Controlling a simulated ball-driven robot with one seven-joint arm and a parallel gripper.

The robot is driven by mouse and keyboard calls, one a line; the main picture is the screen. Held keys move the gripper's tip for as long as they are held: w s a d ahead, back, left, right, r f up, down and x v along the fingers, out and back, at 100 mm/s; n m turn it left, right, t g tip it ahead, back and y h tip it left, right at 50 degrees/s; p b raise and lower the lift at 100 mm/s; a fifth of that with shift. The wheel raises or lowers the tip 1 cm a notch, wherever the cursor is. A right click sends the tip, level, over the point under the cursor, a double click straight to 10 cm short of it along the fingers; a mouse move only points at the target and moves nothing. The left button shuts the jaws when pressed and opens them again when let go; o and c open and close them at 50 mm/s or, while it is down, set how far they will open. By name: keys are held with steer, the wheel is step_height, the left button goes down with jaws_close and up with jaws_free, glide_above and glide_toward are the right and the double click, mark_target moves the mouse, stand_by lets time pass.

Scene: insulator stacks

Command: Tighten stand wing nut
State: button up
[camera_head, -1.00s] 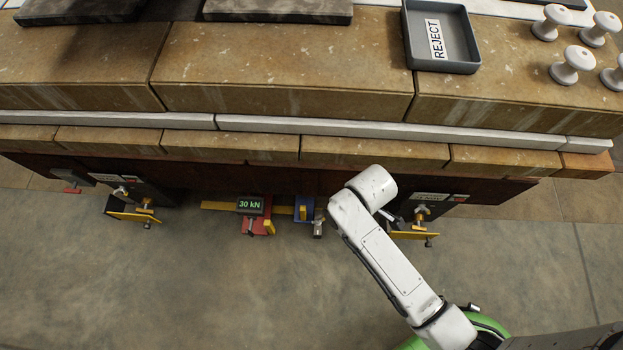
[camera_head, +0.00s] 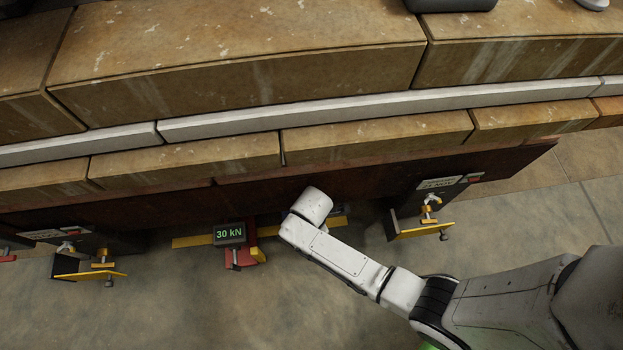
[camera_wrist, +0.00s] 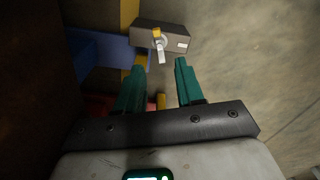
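In the wrist view, a wing nut (camera_wrist: 159,45) with one yellow and one pale wing stands on the front of a grey block (camera_wrist: 177,38) with a small white label. My gripper (camera_wrist: 161,64) has two teal fingers, apart with nothing between them. The wing nut is just beyond the fingertips, roughly centred between them; contact is not visible. In the head view my arm's white end link (camera_head: 312,205) covers this spot, so gripper and block are hidden there. Other wing nuts show on a right bracket (camera_head: 432,199) and a left bracket (camera_head: 67,247).
A yellow bar (camera_head: 193,241) carries a display reading 30 kN (camera_head: 230,233) and a red clamp (camera_head: 249,254). In the wrist view a blue block (camera_wrist: 92,48) is left of the grey block. The brown bench front (camera_head: 230,196) overhangs above. Open floor (camera_head: 170,310) lies in front.

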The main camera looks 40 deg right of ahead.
step_height(320, 180, down, 6)
steer(key=b, duration=0.3)
steer(key=shift+r, duration=0.1)
jaws_close()
stand_by(0.3)
